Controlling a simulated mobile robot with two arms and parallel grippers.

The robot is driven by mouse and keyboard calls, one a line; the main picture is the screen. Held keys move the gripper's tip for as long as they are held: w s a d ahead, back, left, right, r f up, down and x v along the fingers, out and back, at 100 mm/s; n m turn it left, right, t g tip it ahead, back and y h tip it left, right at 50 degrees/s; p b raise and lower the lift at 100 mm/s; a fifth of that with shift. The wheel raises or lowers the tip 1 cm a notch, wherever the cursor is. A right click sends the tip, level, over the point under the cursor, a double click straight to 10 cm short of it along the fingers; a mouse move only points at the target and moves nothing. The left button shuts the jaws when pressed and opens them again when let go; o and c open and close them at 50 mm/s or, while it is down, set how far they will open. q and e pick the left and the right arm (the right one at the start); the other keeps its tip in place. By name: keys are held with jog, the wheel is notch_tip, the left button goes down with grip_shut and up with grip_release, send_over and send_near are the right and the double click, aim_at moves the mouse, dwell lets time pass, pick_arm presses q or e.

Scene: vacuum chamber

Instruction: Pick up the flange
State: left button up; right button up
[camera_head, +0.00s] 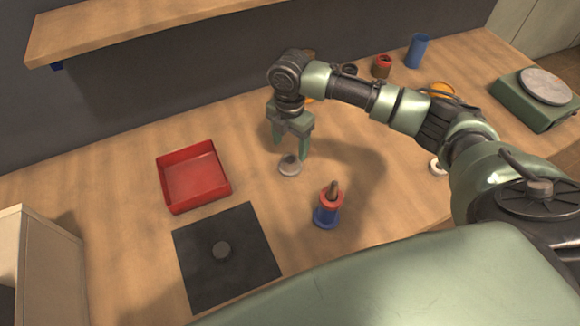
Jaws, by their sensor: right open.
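A small light-grey round piece with a raised centre, which looks like the flange (289,168), lies on the wooden table right of the red tray. My right gripper (290,148) points down just above it, with its two green fingers apart. The fingers seem to hold nothing. I cannot tell whether a fingertip touches the piece. My left gripper is out of view.
A red tray (224,190) stands left of the flange. A red and blue spool-like object (327,213) stands at the front right. A blue cup (416,50) and a green scale (532,108) stand farther back.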

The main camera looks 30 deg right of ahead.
aim_at(290, 157)
notch_tip(290, 157, down, 6)
jog(key=shift+r+p, duration=0.25)
jog(key=shift+p, duration=0.55)
jog(key=shift+w+f, duration=0.1)
jog(key=shift+f, duration=0.4)
jog(key=shift+c, duration=0.4)
jog(key=shift+d, duration=0.1)
grip_shut()
